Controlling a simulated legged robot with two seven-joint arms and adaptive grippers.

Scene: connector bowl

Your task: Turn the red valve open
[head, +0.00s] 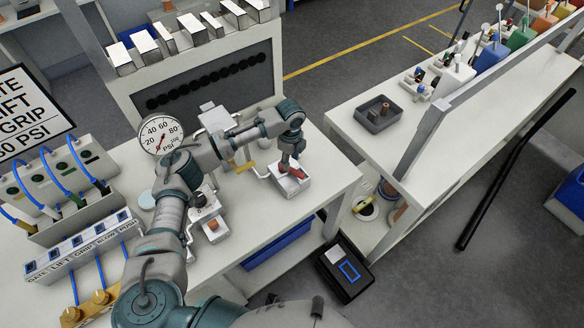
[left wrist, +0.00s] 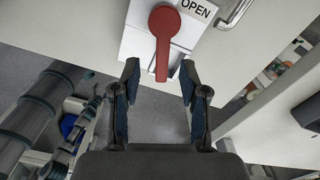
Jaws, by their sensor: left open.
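The red valve (left wrist: 163,40) has a round hub and a straight lever that points down toward my gripper in the left wrist view. It sits on a white block (left wrist: 140,38) with the word OPEN printed to the right of the hub. In the head view the red valve (head: 298,171) shows at the bench's right end, partly covered by my left gripper (head: 286,162). In the left wrist view my left gripper (left wrist: 161,82) is open, one finger on each side of the lever's free end. Gaps show on both sides. My right gripper is not in view.
A pressure gauge (head: 161,135) stands behind my left arm. Several labelled switches and blue hoses fill the left bench (head: 75,258). A second bench (head: 345,118) with a grey tray (head: 378,114) is at the right. A black box (head: 345,270) lies on the floor.

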